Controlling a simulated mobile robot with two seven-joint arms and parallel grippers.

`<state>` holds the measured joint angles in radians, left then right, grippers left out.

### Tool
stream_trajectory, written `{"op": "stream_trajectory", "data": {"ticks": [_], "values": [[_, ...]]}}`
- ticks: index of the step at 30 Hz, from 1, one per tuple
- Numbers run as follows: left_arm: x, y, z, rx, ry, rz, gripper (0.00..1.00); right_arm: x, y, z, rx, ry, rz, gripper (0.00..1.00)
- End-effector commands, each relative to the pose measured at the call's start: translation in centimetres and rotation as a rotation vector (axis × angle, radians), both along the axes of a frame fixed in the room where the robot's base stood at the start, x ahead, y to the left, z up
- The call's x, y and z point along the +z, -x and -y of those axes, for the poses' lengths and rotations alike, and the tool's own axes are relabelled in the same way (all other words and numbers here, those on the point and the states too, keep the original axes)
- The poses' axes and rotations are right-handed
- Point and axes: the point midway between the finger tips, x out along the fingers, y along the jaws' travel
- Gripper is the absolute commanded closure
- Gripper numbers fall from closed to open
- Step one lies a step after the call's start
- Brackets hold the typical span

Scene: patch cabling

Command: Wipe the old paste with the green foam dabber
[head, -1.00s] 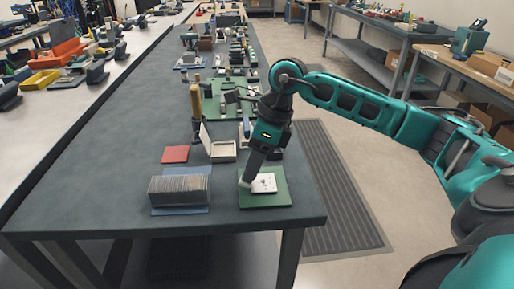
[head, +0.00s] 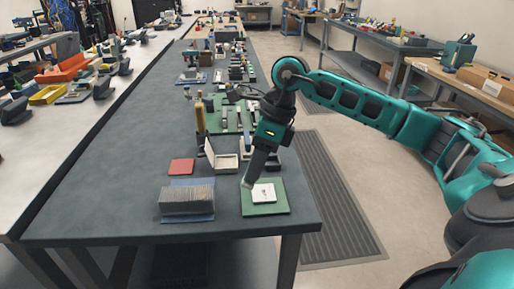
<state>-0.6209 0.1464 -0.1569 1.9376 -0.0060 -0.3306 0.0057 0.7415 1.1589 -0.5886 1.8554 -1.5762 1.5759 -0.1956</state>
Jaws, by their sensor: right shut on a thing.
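My right gripper (head: 247,184) reaches down from the right, over the left edge of the green board (head: 278,207) near the front of the dark bench. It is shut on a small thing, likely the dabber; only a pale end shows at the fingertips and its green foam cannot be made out. A white square plate (head: 264,195) lies on the green board, just right of the fingertips. Small faint marks show on it; whether they are paste I cannot tell. Whether the held thing touches the board is unclear. My left gripper is out of view.
Left of the board, a grey finned block (head: 187,203) sits on a blue mat. Behind are a red square (head: 181,166), an open pale box (head: 227,162) with its lid up and an upright yellow-handled tool (head: 200,117). The bench's front left is clear.

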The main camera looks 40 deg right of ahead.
Motion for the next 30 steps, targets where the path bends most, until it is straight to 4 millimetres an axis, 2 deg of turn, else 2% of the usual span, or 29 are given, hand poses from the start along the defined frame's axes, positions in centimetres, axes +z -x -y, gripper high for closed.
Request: {"op": "stream_trajectory", "data": {"ticks": [1,6,24,30], "values": [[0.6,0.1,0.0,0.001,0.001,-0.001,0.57,0.9,0.0,0.1,-0.002,0.001,0.002,1.00],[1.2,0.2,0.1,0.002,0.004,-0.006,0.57,1.9,0.1,0.4,-0.003,-0.001,0.001,1.00],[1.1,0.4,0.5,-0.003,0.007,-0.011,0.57,1.9,0.1,0.4,-0.003,-0.001,0.001,1.00],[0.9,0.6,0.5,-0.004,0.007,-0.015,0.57,2.2,0.6,-0.4,0.027,-0.021,-0.004,1.00]]}}
